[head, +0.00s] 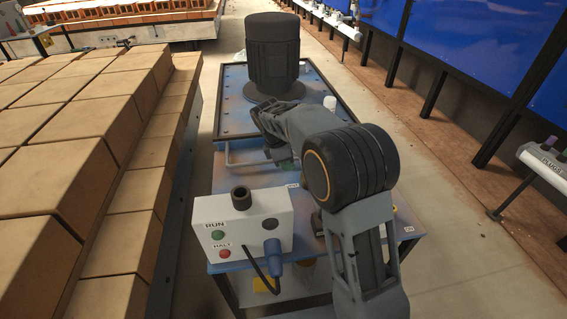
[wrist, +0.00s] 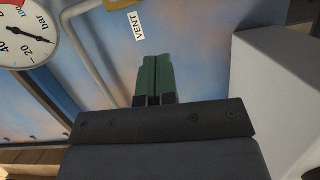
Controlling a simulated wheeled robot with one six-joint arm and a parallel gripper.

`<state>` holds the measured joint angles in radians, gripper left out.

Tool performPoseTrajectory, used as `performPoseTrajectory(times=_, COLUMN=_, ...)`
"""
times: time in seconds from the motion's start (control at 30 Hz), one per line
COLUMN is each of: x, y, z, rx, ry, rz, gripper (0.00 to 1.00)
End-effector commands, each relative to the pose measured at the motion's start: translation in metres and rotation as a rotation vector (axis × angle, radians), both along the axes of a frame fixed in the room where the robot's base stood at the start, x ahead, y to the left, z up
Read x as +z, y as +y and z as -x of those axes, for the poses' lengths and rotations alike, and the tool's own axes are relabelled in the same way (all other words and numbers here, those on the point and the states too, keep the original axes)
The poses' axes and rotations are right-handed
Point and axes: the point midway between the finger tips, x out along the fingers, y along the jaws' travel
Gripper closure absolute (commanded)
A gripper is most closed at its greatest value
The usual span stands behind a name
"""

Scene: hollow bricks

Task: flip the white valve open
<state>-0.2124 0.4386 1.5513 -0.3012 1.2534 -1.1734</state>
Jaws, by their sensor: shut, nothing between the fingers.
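I cannot make out a white valve for certain in either view. In the wrist view, a grey pipe (wrist: 84,50) runs up to a brass-coloured fitting (wrist: 121,3) at the top edge, beside a VENT label (wrist: 137,26). In the head view, a small white knob-like part (head: 329,102) stands at the panel's right side; I cannot tell whether it is the valve. My gripper (wrist: 154,78) has green fingertips pressed together, empty, below the VENT label. In the head view, my arm hides most of the gripper.
A white control box (head: 242,229) with RUN and HALT buttons and a blue plug (head: 275,248) stands at the bench's front. A black motor (head: 272,55) stands behind. A gauge (wrist: 26,35) is left of the gripper.

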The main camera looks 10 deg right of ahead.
Motion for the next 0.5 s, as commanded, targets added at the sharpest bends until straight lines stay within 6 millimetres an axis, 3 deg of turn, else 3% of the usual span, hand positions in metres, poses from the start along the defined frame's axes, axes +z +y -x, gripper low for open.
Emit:
performPoseTrajectory(times=0.03, x=-0.014, y=-0.003, z=0.001, rx=0.001, ry=0.004, rz=0.001, gripper=1.0)
performPoseTrajectory(times=0.3, x=-0.06, y=-0.016, z=0.002, rx=0.003, ry=0.003, rz=0.001, gripper=1.0)
performPoseTrajectory(times=0.5, x=-0.063, y=-0.04, z=0.004, rx=0.003, ry=0.0, rz=0.0, gripper=1.0)
